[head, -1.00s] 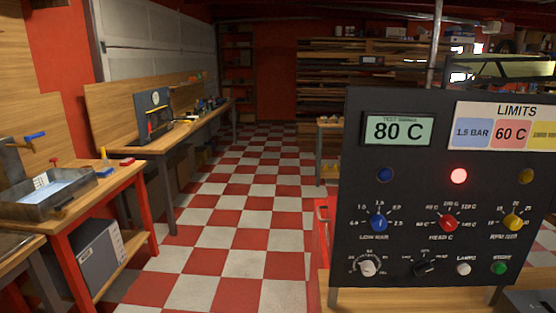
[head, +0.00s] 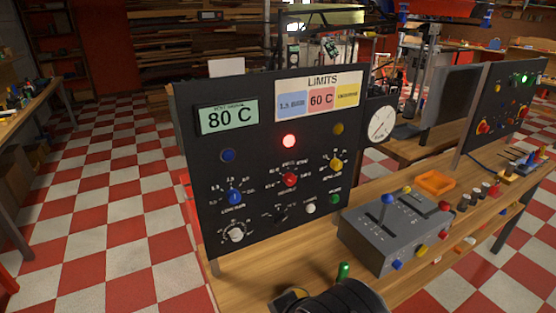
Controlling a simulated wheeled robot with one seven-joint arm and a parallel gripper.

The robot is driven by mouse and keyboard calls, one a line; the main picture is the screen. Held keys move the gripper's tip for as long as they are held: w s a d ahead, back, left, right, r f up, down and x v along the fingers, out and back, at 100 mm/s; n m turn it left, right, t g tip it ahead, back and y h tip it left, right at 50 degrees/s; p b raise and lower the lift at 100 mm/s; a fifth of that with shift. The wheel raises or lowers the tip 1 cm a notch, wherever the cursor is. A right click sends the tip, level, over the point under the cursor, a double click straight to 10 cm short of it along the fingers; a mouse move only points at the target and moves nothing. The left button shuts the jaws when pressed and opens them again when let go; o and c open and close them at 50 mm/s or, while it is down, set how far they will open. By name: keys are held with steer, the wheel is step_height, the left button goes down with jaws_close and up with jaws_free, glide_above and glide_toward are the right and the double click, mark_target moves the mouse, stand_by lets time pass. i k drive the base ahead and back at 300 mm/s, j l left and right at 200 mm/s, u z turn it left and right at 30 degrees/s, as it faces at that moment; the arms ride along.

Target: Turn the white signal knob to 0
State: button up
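The white signal knob (head: 235,233) is at the lower left of the black control panel (head: 262,175), below the blue knob. A ring of small markings surrounds it, but they are too small to read, and so is the setting it points to. A dark rounded form, likely part of my arm, shows at the bottom edge. No gripper fingers can be made out, and nothing touches the white knob.
The panel also has a blue knob (head: 235,197), red knob (head: 289,180), yellow knob (head: 336,164), black knob (head: 280,214), white button (head: 310,208) and green button (head: 335,199). A grey lever box (head: 395,230) stands right of it on the wooden bench (head: 240,276).

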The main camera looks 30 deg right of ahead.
mark_target(235, 234)
steer(key=k+u, duration=0.1)
steer(key=u, duration=0.3)
steer(key=k+u, duration=0.1)
steer(key=u, duration=0.25)
steer(key=k+u, duration=0.1)
steer(key=u, duration=0.3)
steer(key=k+u, duration=0.1)
steer(key=u, duration=0.25)
